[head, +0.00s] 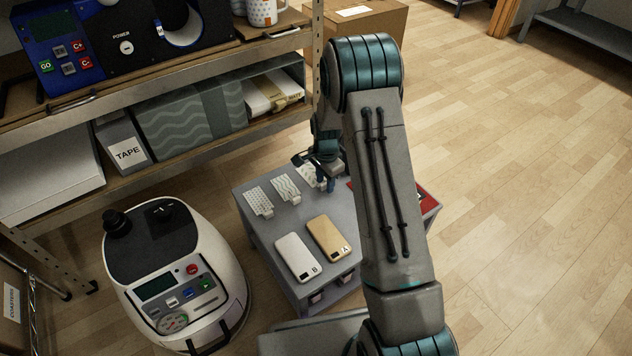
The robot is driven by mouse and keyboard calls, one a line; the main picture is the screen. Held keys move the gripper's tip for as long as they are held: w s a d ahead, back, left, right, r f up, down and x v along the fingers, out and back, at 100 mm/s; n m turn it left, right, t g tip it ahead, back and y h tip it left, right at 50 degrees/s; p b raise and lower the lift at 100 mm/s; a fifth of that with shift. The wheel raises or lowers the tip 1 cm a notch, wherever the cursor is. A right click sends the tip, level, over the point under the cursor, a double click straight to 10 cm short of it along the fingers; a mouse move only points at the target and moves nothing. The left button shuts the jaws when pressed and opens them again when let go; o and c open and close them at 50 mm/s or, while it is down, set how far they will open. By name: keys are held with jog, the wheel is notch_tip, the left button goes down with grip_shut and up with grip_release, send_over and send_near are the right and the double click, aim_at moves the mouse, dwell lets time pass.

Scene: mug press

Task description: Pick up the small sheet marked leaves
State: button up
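Three small pale patterned sheets lie in a row on the top of a low grey stand. The left sheet (258,201) looks dotted and the middle sheet (285,188) looks wavy. The right sheet (309,176) is partly covered by my gripper, and its pattern is too small and hidden to read as leaves. My gripper (327,181) points down at the right sheet's right side, at or just above it. I cannot tell whether it touches the sheet or whether its fingers are open.
Two phone-like items, white (297,257) and tan (328,236), lie on the stand's (268,232) front. A red item (428,198) is partly behind my arm. A white machine (178,270) stands left; shelving (170,175) is behind. Floor at right is clear.

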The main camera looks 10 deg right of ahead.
grip_shut()
jog(key=shift+r, duration=0.1)
